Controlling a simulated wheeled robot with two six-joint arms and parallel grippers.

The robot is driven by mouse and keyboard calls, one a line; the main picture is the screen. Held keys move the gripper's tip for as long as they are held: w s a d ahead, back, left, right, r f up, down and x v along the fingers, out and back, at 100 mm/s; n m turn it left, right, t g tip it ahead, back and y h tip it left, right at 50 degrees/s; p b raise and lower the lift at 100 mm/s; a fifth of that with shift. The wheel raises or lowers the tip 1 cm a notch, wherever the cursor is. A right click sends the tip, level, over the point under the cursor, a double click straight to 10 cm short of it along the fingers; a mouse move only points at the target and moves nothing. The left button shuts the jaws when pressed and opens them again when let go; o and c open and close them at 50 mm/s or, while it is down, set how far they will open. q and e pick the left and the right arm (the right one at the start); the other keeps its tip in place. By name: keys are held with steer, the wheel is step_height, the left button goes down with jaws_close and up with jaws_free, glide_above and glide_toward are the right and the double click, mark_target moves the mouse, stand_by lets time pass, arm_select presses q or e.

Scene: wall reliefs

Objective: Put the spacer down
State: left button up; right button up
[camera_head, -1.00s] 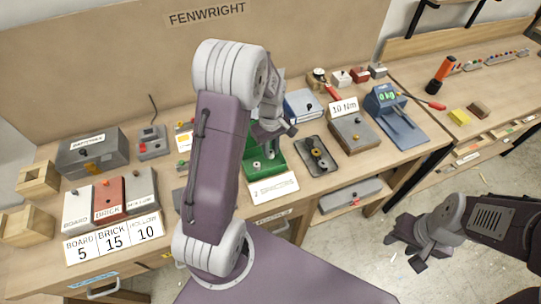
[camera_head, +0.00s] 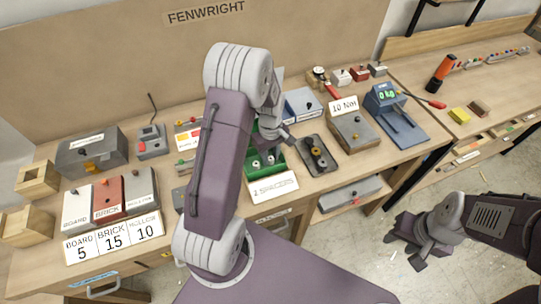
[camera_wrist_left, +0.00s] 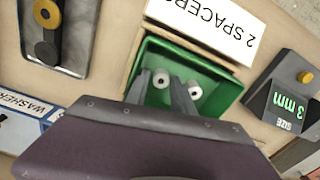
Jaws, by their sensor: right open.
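The green tray (camera_head: 279,176) stands on the bench behind a "2 SPACERS" card (camera_head: 273,187). Two white, ring-shaped spacers show at the tray. In the left wrist view, one spacer (camera_wrist_left: 162,79) appears between the fingertips of my left gripper (camera_wrist_left: 162,82). The other spacer (camera_wrist_left: 194,90) is beside the right-hand finger, inside the tray (camera_wrist_left: 222,90). The fingers stand apart over the tray; whether they touch the spacer between them is unclear. My right gripper (camera_head: 408,249) is open and empty, off to the right above the floor.
A grey "SIZE 3 mm" gauge (camera_wrist_left: 287,95) and a blue-and-white "WASHERS" box (camera_wrist_left: 35,112) flank the tray.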

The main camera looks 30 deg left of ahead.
mark_target(271, 158)
arm_select(q)
steer(key=shift+r, duration=0.2)
step_height(271, 158, up, 12)
steer(key=s+d+f+m, duration=0.1)
steer(key=s+d+m, duration=0.2)
steer(key=s+m, duration=0.3)
steer(key=s+d+f+m+t, duration=0.1)
steer(key=s+d+f+m, duration=0.1)
steer(key=s+d+m, duration=0.2)
steer(key=s+m, duration=0.1)
steer(key=s, duration=0.1)
steer(key=shift+s+d+f+m+p, duration=0.3)
steer(key=shift+s+m, duration=0.05)
steer(key=shift+m, duration=0.05)
